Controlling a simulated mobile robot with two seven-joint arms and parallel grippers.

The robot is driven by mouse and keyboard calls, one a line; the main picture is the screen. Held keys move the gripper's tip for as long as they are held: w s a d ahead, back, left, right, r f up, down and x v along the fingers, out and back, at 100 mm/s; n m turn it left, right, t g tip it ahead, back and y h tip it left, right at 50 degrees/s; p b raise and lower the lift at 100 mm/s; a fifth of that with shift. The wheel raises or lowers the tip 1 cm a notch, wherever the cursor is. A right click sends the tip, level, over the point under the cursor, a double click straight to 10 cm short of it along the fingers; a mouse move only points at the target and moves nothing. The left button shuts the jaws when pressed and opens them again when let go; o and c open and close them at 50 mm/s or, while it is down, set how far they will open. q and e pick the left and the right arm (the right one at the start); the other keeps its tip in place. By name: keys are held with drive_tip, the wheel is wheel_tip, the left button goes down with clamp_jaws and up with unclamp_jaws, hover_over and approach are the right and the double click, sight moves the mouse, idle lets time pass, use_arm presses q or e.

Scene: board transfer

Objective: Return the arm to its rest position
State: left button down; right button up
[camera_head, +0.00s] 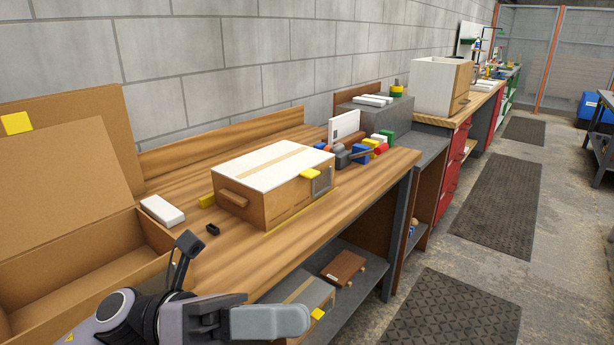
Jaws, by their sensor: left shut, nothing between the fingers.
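My left arm comes in at the bottom left, in front of the workbench. My left gripper (188,246) is its dark, narrow end, raised over the front edge of the bench beside an open cardboard box (75,262). It is shut, and nothing shows in it. The wooden workbench (325,222) runs away to the right along the wall. A wooden case with a white top (262,165) stands on it, beyond the gripper and apart from it. My right gripper is not in view.
A white block (162,211) and a small black piece (212,229) lie on the bench near the gripper. Several coloured parts (375,146) stand behind the case. A lower shelf (352,305) holds a brown board (343,267). The floor at right is open, with dark mats (465,310).

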use_arm(q)
drive_tip(key=w+a+f+n+t+y, duration=0.1)
drive_tip(key=w+a+f+n+t, duration=0.2)
drive_tip(key=n+t, duration=0.6)
drive_tip(key=w+a+f+n+t, duration=0.1)
drive_tip(key=w+f+n+t, duration=0.3)
drive_tip(key=n+t, duration=0.6)
drive_tip(key=w+a+f+n+t+y, duration=0.2)
drive_tip(key=a+f+n+y, duration=0.4)
drive_tip(key=f+n+y, duration=0.6)
drive_tip(key=s+a+f+n+g+y, duration=0.2)
drive_tip(key=s+f+n, duration=0.4)
drive_tip(key=f, duration=0.3)
drive_tip(key=s+a+f+n+g+y, duration=0.3)
drive_tip(key=s+a+f+n+g, duration=0.2)
drive_tip(key=f, duration=0.5)
drive_tip(key=s+n, duration=0.2)
drive_tip(key=n, duration=0.1)
drive_tip(key=shift+s+a, duration=0.15)
drive_tip(key=shift+a, duration=0.1)
